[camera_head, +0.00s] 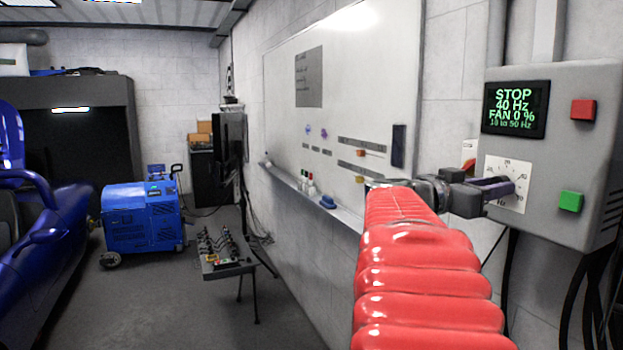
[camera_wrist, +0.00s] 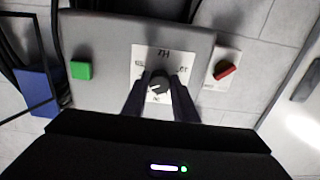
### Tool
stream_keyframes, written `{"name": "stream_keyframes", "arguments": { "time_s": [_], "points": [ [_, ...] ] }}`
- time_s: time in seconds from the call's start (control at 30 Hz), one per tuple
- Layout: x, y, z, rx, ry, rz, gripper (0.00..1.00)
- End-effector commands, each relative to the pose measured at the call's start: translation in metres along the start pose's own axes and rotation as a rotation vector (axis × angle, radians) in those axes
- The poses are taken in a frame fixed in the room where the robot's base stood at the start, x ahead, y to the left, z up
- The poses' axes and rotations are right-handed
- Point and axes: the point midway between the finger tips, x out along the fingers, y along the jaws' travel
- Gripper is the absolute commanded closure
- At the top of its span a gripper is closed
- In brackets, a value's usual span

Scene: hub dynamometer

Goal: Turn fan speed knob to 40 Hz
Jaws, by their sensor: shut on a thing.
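The fan speed knob (camera_wrist: 159,84) is a dark round knob on a white dial plate (camera_wrist: 137,60) in the wrist view. My gripper (camera_wrist: 160,92) is shut on the knob, one finger on each side. In the head view my gripper (camera_head: 512,186) reaches the white dial (camera_head: 522,168) on the grey control box (camera_head: 552,145), and its fingers hide the knob. The box's display (camera_head: 515,109) reads STOP, 40 Hz, FAN 0 %, with a small range line, 10 to 50 Hz, below.
On the box are a red button (camera_head: 583,110) and a green button (camera_head: 571,201). A red rotary switch (camera_wrist: 225,70) sits on a plate beside the box. A whiteboard (camera_head: 350,70) hangs on the wall. A blue machine (camera_head: 140,218) and blue car (camera_head: 45,240) stand left; cables hang below the box.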

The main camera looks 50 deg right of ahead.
Motion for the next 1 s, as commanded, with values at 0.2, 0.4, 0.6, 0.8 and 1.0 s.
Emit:
{"name": "stream_keyframes", "arguments": {
  "time_s": [0.2, 0.4, 0.6, 0.8, 1.0],
  "points": [
    [0.000, -0.005, 0.006, -0.007, -0.010, -0.011, 0.64],
    [0.000, -0.003, 0.003, -0.004, -0.005, -0.007, 0.55],
    [-0.001, -0.002, 0.002, -0.003, -0.003, -0.005, 0.55],
    [-0.012, -0.003, 0.001, -0.002, -0.002, -0.006, 0.55],
    [-0.036, -0.003, 0.001, -0.002, -0.002, -0.008, 0.55]
  ]
}}
